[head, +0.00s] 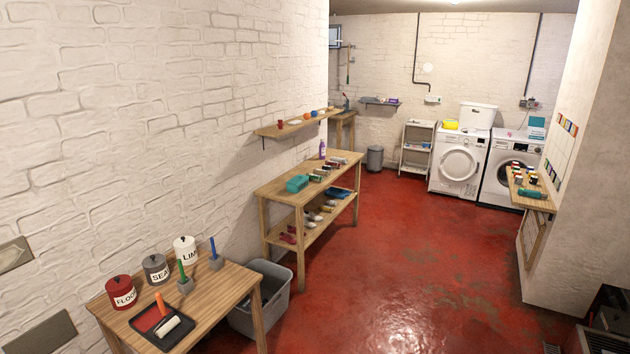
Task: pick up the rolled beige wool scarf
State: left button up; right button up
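I cannot make out a rolled beige wool scarf for sure in the head view. Several small rolled or bundled items lie on the lower shelf (318,229) of the wooden workbench (268,189) in the middle, among them pinkish and pale ones. They are too small to tell apart. Neither of my grippers is in view.
A near-left wooden table (226,285) holds labelled tins (121,292) and a black paint tray (146,334). A grey bin (270,312) stands beside it. Washing machines (459,162) stand at the back, and a small wall table (529,201) at right. The red floor (400,260) between is clear.

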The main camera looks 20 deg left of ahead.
aim_at(316, 171)
jog(key=i+j+u, duration=0.15)
jog(key=i+j, duration=0.15)
jog(key=i, duration=0.4)
jog(key=i+j+u, duration=0.15)
jog(key=i, duration=0.55)
jog(key=i+j+u, duration=0.15)
jog(key=i, duration=0.6)
